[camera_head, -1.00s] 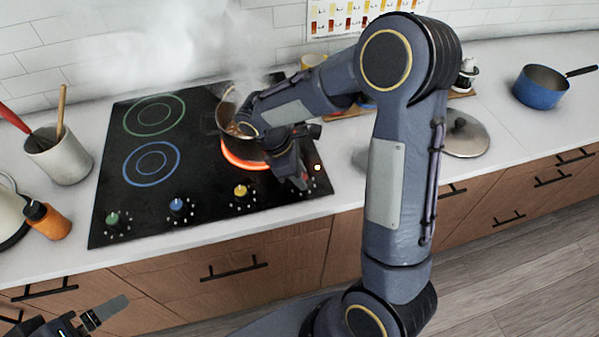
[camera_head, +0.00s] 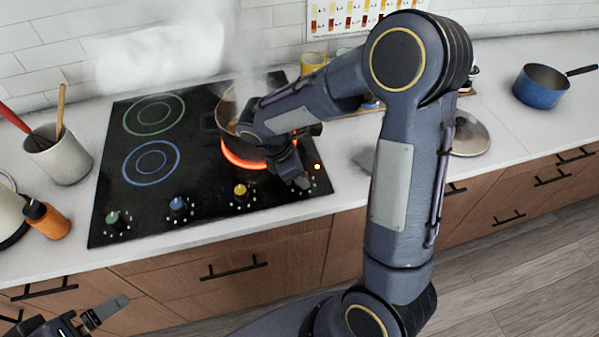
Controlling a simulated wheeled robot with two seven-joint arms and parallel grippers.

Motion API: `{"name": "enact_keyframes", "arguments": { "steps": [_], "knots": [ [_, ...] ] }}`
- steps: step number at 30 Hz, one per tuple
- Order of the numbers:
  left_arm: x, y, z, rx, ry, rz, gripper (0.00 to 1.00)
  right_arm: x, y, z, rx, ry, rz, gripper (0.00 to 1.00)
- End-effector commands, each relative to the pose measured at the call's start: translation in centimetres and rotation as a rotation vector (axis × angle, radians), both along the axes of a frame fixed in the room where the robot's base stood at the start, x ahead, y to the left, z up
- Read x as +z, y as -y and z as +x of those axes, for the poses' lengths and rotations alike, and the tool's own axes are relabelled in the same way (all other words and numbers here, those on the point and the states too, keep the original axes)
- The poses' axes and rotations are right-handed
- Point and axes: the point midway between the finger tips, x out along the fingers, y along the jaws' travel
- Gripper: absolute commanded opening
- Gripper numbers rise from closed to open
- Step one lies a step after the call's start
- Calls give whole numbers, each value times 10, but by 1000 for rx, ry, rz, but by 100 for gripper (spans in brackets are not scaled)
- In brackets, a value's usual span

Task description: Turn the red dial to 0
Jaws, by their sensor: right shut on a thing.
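My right gripper (camera_head: 301,183) points down at the front right corner of the black cooktop (camera_head: 215,195), where the row of dials ends. It is shut on the red dial, which its fingers and wrist hide, so the dial's setting cannot be read. The burner (camera_head: 238,160) under the steaming pot (camera_head: 228,112) glows orange-red. A small orange light (camera_head: 317,167) shows beside my gripper. My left gripper (camera_head: 104,312) is low at the bottom left, in front of the drawers and away from the cooktop; its jaw opening is unclear.
Green (camera_head: 112,218), blue (camera_head: 177,205) and yellow (camera_head: 240,190) dials line the cooktop's front edge. A utensil crock (camera_head: 62,160) and an orange bottle (camera_head: 48,221) stand left. A lid (camera_head: 469,138) and a blue saucepan (camera_head: 541,88) rest on the right counter.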

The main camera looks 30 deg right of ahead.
Motion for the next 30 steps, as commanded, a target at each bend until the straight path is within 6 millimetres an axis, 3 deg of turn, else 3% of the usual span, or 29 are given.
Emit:
{"name": "enact_keyframes", "arguments": {
  "steps": [1, 6, 17, 30],
  "knots": [
    [0, 0, 0, 0, 0, 0, 94, 0, 0, 0, 2, -1, 0, 33],
    [0, 0, 0, 0, 0, 0, 94, 0, 0, 0, 1, 0, 0, 53],
    [0, 0, 0, 0, 0, 0, 94, 6, -3, 1, 0, 3, 0, 53],
    [-4, 0, 0, 0, 0, 0, 94, 66, -27, 7, 1, 2, 1, 53]
  ]
}}
